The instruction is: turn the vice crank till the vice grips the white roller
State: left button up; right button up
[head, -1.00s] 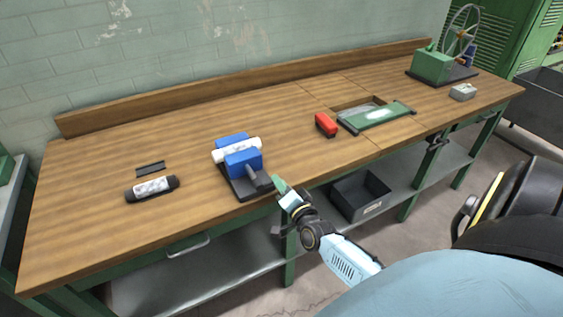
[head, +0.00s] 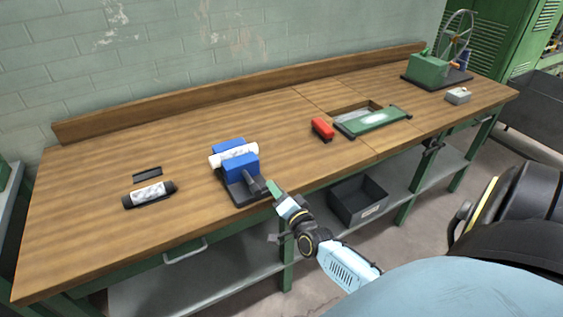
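The vice has two blue jaws (head: 240,167) on a black base (head: 232,190) near the front edge of the bench. The white roller (head: 222,157) lies between the jaws; I cannot tell whether they press on it. The dark crank (head: 256,186) is at the vice's front end, facing the bench edge. My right gripper (head: 273,188), with a green fingertip, is right at the crank's end. Its fingers are too small and overlapped to show whether they hold the crank. My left gripper is out of view.
A black-and-white cylinder (head: 150,194) and a dark flat bar (head: 147,172) lie left of the vice. A red block (head: 322,129) and a green plate (head: 380,120) by a bench recess are to the right. A green machine with a wheel (head: 428,69) stands far right.

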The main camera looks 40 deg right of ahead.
jog(key=v, duration=1.3)
jog(key=shift+s+a, duration=0.15)
jog(key=shift+s, duration=0.05)
